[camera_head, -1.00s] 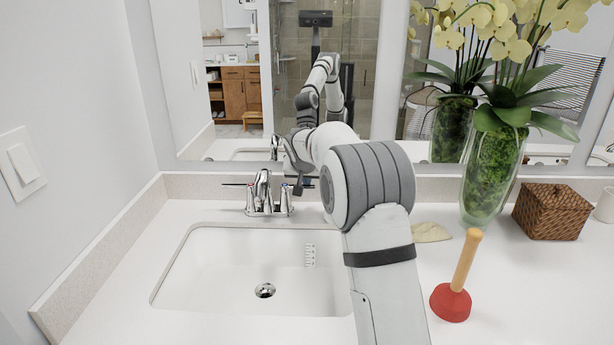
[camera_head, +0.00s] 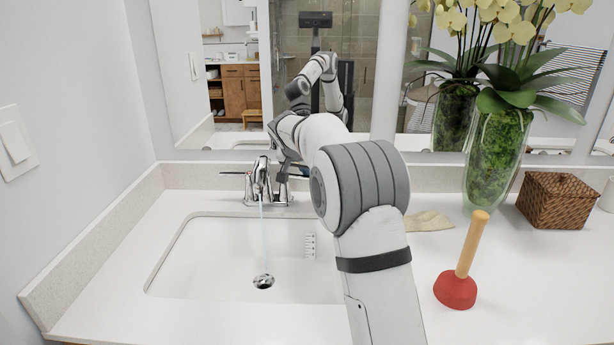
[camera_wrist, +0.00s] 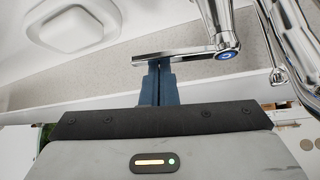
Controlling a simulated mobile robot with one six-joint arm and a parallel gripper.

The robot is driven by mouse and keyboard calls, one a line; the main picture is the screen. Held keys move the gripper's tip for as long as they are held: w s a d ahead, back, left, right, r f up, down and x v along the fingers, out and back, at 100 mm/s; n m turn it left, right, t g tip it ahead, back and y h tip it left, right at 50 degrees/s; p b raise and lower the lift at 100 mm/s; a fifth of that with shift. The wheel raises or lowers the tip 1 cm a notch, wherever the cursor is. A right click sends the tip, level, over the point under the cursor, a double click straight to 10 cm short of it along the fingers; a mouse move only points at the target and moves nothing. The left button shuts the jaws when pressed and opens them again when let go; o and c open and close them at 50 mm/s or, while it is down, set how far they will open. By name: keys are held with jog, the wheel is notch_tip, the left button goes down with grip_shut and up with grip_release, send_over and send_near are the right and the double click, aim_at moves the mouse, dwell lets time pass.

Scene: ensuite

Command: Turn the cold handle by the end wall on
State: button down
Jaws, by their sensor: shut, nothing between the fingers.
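The chrome faucet (camera_head: 262,180) stands behind the sink (camera_head: 190,255) nearest the left wall, and a thin stream of water (camera_head: 262,235) runs from its spout towards the drain. The cold handle, with a blue mark on its hub, shows in the wrist view (camera_wrist: 185,53) as a chrome lever. In the head view it is at the faucet's right side, mostly hidden by my gripper. My gripper (camera_wrist: 157,70) is shut and empty, its blue fingertips at the lever, seemingly touching it. The other handle (camera_head: 232,173) points left.
A red plunger (camera_head: 456,288) with a wooden handle stands right of my arm. A glass vase with orchids (camera_head: 495,160), a wicker box (camera_head: 556,201) and a beige cloth (camera_head: 428,221) are on the counter. The mirror (camera_head: 390,80) is close behind the faucet.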

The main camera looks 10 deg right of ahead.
jog(key=shift+s+a+f+m+g+h+b, duration=0.3)
jog(key=shift+s+m+h+b, duration=0.25)
jog(key=shift+m, duration=0.35)
jog(key=shift+s+a+r+b, duration=0.2)
jog(key=shift+s+a+b, duration=0.6)
jog(key=shift+b, duration=0.3)
jog(key=shift+s, duration=0.15)
jog(key=shift+r, duration=0.15)
jog(key=v, duration=0.7)
jog(key=shift+s+a+r, duration=0.15)
jog(key=shift+r, duration=0.05)
jog(key=shift+p, duration=0.3)
